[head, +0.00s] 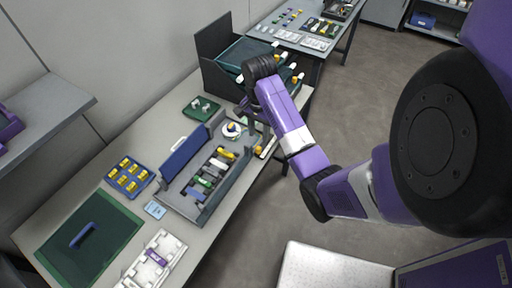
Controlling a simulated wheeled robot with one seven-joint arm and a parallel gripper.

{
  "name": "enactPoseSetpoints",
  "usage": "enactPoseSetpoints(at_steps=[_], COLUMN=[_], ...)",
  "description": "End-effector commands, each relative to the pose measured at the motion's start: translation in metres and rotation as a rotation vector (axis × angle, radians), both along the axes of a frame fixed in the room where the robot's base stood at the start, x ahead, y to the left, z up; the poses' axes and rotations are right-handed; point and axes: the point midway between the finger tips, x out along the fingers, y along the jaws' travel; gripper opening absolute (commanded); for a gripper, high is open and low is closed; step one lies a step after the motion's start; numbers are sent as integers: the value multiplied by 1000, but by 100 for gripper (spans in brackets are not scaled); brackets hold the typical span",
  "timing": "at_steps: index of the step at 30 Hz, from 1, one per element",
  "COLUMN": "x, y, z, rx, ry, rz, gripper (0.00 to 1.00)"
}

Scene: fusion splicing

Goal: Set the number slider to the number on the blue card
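A small light-blue card (154,209) lies flat on the workbench, left of the grey tray's front end. Its number is too small to read. A pale strip with an orange knob (260,149) stands at the bench's right edge, beside the tray. It may be the number slider, but I cannot tell, and no setting is readable. My arm reaches in from the right and bends down at the wrist. My gripper (248,110) is above the far end of the tray, small and dark. I cannot tell whether its fingers are open or shut.
The grey tray (222,187) has a blue lid and holds several coloured pieces and a white spool (231,129). A blue block with yellow pieces (129,177), green mat (90,240) and white fixture (153,257) lie nearer. A dark green-drawered rack (215,62) stands behind my wrist.

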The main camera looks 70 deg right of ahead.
Motion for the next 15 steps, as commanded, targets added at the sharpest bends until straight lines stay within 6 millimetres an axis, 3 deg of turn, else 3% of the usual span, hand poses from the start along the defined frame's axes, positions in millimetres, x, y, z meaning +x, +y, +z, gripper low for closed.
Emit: enactPoseSetpoints(at_steps=[15], x=[0], y=[0], z=[-50], rx=[-3], ry=[-2], rz=[2], gripper=[38])
